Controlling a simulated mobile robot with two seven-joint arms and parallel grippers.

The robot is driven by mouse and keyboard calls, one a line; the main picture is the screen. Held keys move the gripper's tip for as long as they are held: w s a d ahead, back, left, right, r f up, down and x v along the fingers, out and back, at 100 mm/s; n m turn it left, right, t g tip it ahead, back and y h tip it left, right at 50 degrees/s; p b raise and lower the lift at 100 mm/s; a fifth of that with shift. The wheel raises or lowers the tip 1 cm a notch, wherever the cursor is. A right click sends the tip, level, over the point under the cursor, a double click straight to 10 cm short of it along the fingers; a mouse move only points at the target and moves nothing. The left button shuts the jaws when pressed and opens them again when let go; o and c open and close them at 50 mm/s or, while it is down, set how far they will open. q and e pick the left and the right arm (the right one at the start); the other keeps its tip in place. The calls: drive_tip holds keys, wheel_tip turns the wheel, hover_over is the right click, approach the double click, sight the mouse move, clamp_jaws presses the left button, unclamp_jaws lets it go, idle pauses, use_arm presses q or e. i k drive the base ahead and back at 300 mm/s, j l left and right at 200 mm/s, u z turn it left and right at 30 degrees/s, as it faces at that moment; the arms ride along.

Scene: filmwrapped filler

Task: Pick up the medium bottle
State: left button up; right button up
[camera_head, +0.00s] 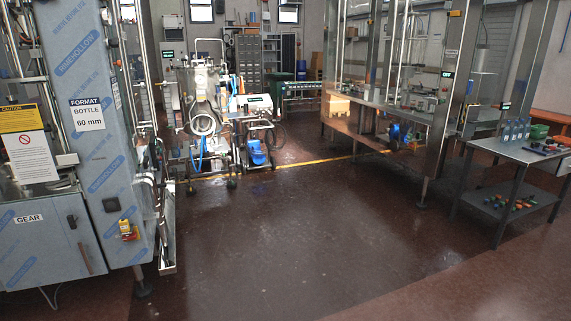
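Several small clear bottles (515,132) stand upright, close together, on the grey top of a metal table (490,148) at the right. They are far off and small, so I cannot tell which of them is the medium bottle. Neither of my grippers is in view.
A tall film-wrapped machine (93,150) stands at the near left. A wheeled tank unit (205,115) is behind the open brown floor (290,235). A steel-framed machine (380,100) stands behind the table to its left. The table's lower shelf (495,203) holds small coloured parts.

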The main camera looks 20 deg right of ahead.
sight(520, 127)
drive_tip(key=i+l+z, duration=0.75)
drive_tip(key=z, duration=0.2)
drive_tip(key=i+l+z, duration=0.2)
drive_tip(key=i+z, duration=1.4)
drive_tip(key=i, duration=0.45)
drive_tip(key=i+z, duration=0.3)
drive_tip(key=i, duration=2.15)
drive_tip(key=i+u, duration=0.2)
drive_tip(key=i, duration=0.3)
drive_tip(key=i+l+u, duration=0.15)
drive_tip(key=i, duration=0.35)
drive_tip(key=i+l+u, duration=0.2)
drive_tip(key=i, duration=0.3)
drive_tip(key=i+l+u, duration=0.25)
drive_tip(key=i+u, duration=0.2)
drive_tip(key=i+l+u, duration=0.25)
drive_tip(key=l+u, duration=0.2)
drive_tip(key=i+l+u, duration=0.3)
drive_tip(key=l+u, duration=0.15)
drive_tip(key=i+l+u, duration=0.15)
drive_tip(key=l+u, duration=0.8)
drive_tip(key=l, duration=0.65)
